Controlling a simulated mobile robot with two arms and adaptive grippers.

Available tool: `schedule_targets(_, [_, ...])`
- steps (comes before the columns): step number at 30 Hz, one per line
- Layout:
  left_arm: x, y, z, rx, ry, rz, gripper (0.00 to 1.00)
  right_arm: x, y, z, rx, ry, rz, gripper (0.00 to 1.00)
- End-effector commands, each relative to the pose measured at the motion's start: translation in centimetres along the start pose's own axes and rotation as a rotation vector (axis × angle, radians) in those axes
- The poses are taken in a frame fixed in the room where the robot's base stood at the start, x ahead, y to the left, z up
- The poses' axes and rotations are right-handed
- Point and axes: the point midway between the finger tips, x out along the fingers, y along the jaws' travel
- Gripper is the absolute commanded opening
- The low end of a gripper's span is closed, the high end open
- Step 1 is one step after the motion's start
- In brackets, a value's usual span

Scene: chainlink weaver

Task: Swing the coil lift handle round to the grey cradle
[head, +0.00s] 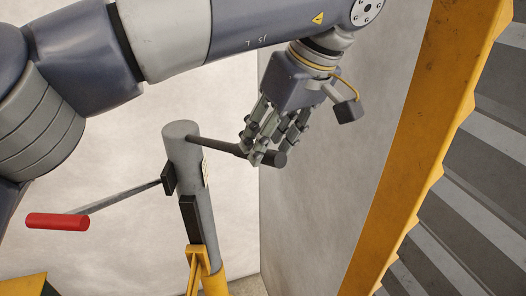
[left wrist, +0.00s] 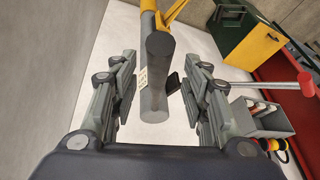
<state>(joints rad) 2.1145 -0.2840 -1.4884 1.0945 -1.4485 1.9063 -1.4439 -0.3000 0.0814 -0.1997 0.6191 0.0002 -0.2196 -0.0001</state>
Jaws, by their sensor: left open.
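A grey post (head: 190,200) carries a dark grey bar (head: 215,146) with a short dark grip (head: 272,158) at its outer end, which I take as the lift handle. My left gripper (head: 263,150) is open, its fingers down around the grip; contact cannot be told. In the left wrist view the dark grip end (left wrist: 160,45) lies between the open fingers (left wrist: 157,85), with the post behind it. A second, thinner lever with a red grip (head: 57,221) reaches left from the post. I cannot make out a grey cradle for certain. My right gripper is out of view.
A yellow, notched frame (head: 425,130) stands at the right, in front of grey ribbed metal. Pale walls are behind the post. The left wrist view shows a green cabinet (left wrist: 222,32), a yellow panel (left wrist: 255,45) and a grey bin (left wrist: 262,122) at the right.

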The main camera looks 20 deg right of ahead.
Motion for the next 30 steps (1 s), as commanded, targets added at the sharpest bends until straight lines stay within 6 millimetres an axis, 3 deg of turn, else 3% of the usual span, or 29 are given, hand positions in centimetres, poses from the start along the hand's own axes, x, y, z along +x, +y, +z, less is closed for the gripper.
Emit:
schedule_targets(6, [-2.7,0.0,0.0,0.000,0.000,0.001,0.43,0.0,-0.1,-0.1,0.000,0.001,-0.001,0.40])
schedule_targets(15, [-3.1,0.0,0.0,0.001,-0.001,0.001,0.43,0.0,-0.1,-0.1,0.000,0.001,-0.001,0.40])
schedule_targets(16, [-3.1,0.0,0.0,0.001,-0.001,0.001,0.43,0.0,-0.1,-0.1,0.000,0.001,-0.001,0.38])
schedule_targets(21, [-3.1,0.0,0.0,0.001,-0.001,0.001,0.43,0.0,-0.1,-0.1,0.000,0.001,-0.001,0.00])
schedule_targets(30, [-2.4,-0.1,-0.9,-0.039,-0.062,0.030,0.43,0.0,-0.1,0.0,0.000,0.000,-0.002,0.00])
